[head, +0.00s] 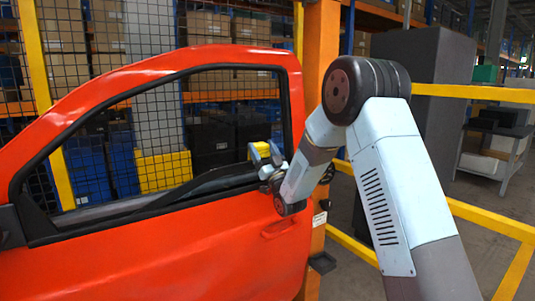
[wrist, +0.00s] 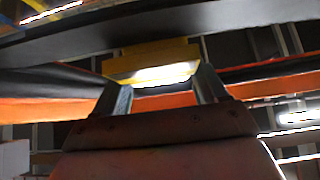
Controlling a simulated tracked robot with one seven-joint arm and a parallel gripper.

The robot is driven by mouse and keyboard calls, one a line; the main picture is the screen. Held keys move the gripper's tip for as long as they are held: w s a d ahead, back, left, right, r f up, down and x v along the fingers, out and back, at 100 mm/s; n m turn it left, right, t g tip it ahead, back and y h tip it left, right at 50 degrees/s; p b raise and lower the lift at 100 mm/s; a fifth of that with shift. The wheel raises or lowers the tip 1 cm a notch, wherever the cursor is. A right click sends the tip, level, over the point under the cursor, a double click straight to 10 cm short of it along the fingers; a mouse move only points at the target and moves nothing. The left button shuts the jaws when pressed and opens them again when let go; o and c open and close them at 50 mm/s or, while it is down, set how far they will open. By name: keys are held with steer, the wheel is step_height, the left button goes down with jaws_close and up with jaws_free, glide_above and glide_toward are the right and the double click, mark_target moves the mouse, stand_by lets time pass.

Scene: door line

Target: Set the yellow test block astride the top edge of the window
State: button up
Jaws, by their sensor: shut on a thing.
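The red car door (head: 200,245) stands at the left in the head view, with a dark-framed window opening. A dark sloping strip (head: 205,187) runs along the bottom of that opening. My gripper (head: 265,155) is at the lower right corner of the opening, shut on the yellow test block (head: 257,150). In the wrist view the block (wrist: 150,52) sits between my two fingers (wrist: 162,85), with dark and red bands of the door beside it. I cannot tell whether the block touches the door or the window edge.
An orange post (head: 319,60) stands right behind the door. Yellow rails (head: 470,93) and a dark grey cabinet (head: 420,60) are at the right. Behind the window are wire mesh, shelves with boxes and a yellow bin (head: 163,170). My arm comes in from the right.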

steer(key=shift+f, duration=0.5)
steer(key=shift+f, duration=0.65)
steer(key=o, duration=1.4)
steer(key=shift+c, duration=0.2)
steer(key=shift+r, duration=0.1)
